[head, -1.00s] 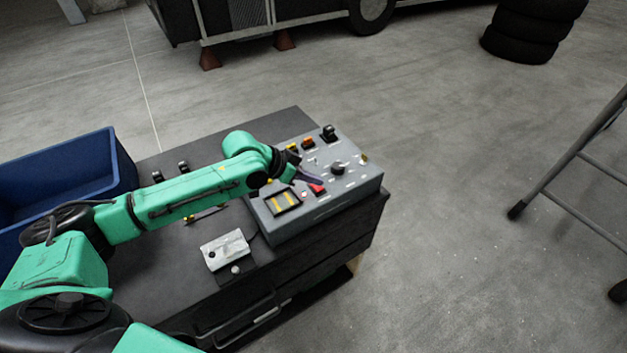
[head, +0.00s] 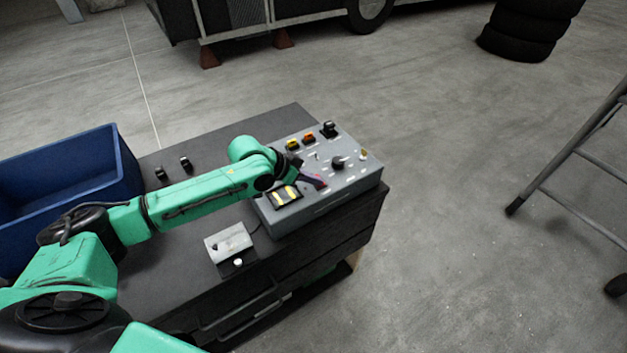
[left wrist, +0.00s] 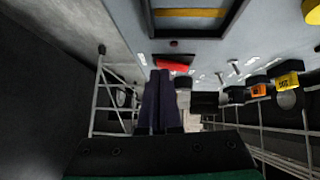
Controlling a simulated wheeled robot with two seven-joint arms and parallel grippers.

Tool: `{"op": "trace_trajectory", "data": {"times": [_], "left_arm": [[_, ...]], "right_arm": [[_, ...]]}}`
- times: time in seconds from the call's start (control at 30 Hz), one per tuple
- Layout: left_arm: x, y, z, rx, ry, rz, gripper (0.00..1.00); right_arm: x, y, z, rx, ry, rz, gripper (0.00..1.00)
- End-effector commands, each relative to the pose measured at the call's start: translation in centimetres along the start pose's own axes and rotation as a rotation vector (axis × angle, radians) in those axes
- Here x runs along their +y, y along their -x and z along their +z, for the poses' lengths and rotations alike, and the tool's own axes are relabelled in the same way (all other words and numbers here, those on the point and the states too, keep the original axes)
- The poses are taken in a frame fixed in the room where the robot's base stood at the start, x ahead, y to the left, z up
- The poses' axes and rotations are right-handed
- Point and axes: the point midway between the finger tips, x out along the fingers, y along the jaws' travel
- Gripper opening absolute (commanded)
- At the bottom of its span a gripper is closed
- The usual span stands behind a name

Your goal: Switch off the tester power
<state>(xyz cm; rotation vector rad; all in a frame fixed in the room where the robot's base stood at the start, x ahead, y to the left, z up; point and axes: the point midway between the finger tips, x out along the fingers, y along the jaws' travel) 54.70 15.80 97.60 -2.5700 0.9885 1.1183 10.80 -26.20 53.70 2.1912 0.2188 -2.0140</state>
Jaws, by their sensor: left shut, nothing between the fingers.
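The tester (head: 335,190) is a grey box with a sloped panel, on the right end of a dark workbench. It carries a black-framed display with yellow bars (head: 284,195), a black knob (head: 338,162) and several coloured switches. My left gripper (head: 316,182) is shut and empty, low over the panel just right of the display. In the left wrist view its dark fingers (left wrist: 160,102) are together, their tips close to a red rocker switch (left wrist: 172,65). I cannot tell whether they touch it. In the head view the fingers mostly hide that switch. My right gripper is not in view.
The dark bench top (head: 185,240) holds a small light box (head: 230,243) in front of the tester and two small black parts behind my arm. A blue bin (head: 75,165) stands at the left. A stepladder (head: 560,165) stands at the right, with open floor between.

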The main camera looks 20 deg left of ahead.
Motion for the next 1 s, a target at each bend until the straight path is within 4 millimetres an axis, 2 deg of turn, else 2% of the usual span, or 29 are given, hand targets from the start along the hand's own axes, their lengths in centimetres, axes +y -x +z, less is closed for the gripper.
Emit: {"op": "trace_trajectory", "data": {"times": [0.2,0.57,0.67,0.87,0.9,1.0], "left_arm": [[-0.9,0.5,-0.5,0.000,0.000,0.000,0.00],[-1.1,0.5,-0.6,0.001,0.000,0.001,0.00],[-0.9,1.2,-1.4,0.001,0.000,0.001,0.00],[0.0,3.9,-5.0,0.003,0.002,-0.001,0.00],[-0.2,4.0,-3.7,0.002,0.001,-0.005,0.00],[0.2,6.3,-3.3,0.001,-0.001,-0.006,0.00]], "right_arm": [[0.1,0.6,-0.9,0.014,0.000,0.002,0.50],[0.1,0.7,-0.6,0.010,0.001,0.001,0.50],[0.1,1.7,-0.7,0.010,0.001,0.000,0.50],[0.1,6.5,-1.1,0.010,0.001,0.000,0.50],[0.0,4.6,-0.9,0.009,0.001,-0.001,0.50],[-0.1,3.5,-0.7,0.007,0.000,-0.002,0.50]]}}
